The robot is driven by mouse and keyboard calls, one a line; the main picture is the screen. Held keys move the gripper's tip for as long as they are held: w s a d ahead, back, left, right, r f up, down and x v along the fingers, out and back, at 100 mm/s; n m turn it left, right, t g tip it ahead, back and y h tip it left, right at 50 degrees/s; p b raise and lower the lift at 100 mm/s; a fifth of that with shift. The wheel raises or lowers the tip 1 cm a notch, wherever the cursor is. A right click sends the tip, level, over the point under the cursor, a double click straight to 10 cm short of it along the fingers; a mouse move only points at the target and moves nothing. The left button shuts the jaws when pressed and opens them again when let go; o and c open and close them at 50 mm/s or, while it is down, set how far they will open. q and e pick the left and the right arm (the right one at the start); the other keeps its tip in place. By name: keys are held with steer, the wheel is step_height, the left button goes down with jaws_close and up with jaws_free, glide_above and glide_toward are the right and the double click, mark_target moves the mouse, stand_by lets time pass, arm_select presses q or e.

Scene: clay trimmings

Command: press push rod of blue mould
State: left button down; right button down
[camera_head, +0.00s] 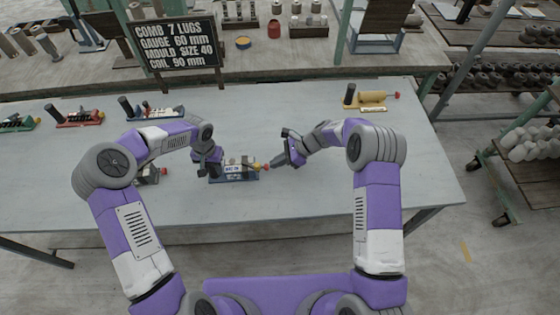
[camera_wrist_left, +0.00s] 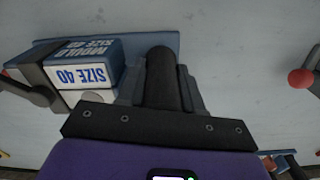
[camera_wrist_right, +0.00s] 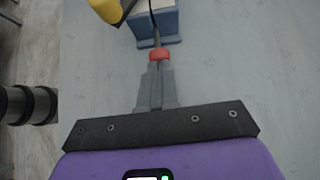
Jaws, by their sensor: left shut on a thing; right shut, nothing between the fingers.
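The blue mould (camera_head: 236,178) sits on the table in front of me, with its "SIZE 40" label (camera_wrist_left: 90,76) facing the left wrist camera. My left gripper (camera_head: 214,172) is shut on the black upright handle (camera_wrist_left: 162,82) at the mould's left end. The push rod's red knob (camera_wrist_right: 159,55) sticks out of the mould's right end. My right gripper (camera_wrist_right: 155,68) is shut and empty, pointing at the knob from the right. Its tips are at the knob, and I cannot tell whether they touch. The rod behind the knob shows as a thin dark stem.
Other moulds stand apart on the table: a red one (camera_head: 78,118), a green one (camera_head: 15,123), a blue-and-white one (camera_head: 155,112) and a yellow one (camera_head: 371,98). Another partly shows behind my left arm. A sign (camera_head: 175,45) stands at the back. The table's right side is clear.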

arm_select(q)
steer(key=shift+d, duration=0.1)
arm_select(e)
steer(key=shift+s+a, duration=0.15)
steer(key=shift+a, duration=1.3)
steer(key=shift+d, duration=0.15)
steer(key=shift+d, duration=0.35)
steer(key=d, duration=0.3)
steer(key=shift+w+d, duration=0.2)
steer(key=shift+w, duration=0.05)
steer(key=v, duration=1)
arm_select(q)
steer(key=c, duration=0.7)
jaws_free()
